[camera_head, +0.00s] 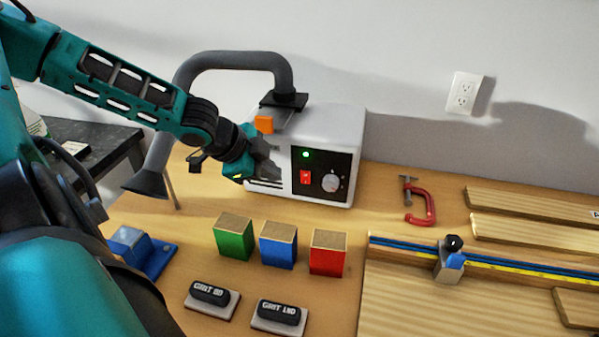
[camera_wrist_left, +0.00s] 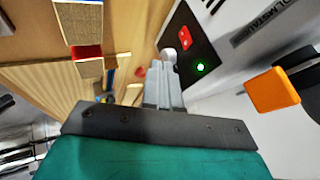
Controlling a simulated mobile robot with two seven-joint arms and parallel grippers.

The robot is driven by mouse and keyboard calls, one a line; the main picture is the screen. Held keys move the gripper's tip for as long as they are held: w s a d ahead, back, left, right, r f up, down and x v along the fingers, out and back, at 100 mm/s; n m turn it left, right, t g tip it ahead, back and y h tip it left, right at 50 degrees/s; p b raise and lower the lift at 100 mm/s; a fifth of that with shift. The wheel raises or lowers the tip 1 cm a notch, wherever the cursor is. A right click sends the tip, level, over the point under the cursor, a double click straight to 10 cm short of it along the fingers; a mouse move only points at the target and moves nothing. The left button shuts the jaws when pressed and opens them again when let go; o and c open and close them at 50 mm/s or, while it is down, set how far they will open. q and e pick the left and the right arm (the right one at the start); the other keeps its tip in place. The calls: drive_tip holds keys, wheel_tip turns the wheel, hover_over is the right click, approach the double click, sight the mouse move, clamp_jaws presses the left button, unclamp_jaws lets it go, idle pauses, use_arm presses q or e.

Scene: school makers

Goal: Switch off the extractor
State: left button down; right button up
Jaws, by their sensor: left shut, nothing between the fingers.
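The extractor (camera_head: 330,130) is a light grey box at the back of the bench with a dark hose on top. Its black front panel (camera_head: 318,158) has a lit green lamp (camera_head: 306,155), a red rocker switch (camera_head: 305,177) and a grey knob (camera_head: 331,183). My left gripper (camera_head: 275,172) is shut and empty, just left of the panel in the head view. In the left wrist view the shut fingers (camera_wrist_left: 162,72) point toward the panel, near the knob (camera_wrist_left: 169,55); the red switch (camera_wrist_left: 184,44) and the lit lamp (camera_wrist_left: 200,67) show beyond. I cannot tell whether they touch. My right gripper is not in view.
Green (camera_head: 233,237), blue (camera_head: 278,245) and red (camera_head: 328,252) blocks stand before the extractor. Two grit blocks (camera_head: 210,295) lie nearer. A red clamp (camera_head: 419,205) and a wooden fence board (camera_head: 480,290) are right. An orange piece (camera_head: 264,124) sits by the hose mount.

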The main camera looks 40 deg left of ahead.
use_arm(q)
drive_tip(key=b, duration=0.5)
approach(305, 178)
drive_tip(key=d+x, duration=0.1)
drive_tip(key=x, duration=0.5)
drive_tip(key=shift+s+d, duration=0.15)
drive_tip(key=shift+d, duration=0.05)
drive_tip(key=shift+f, duration=0.15)
idle(0.4)
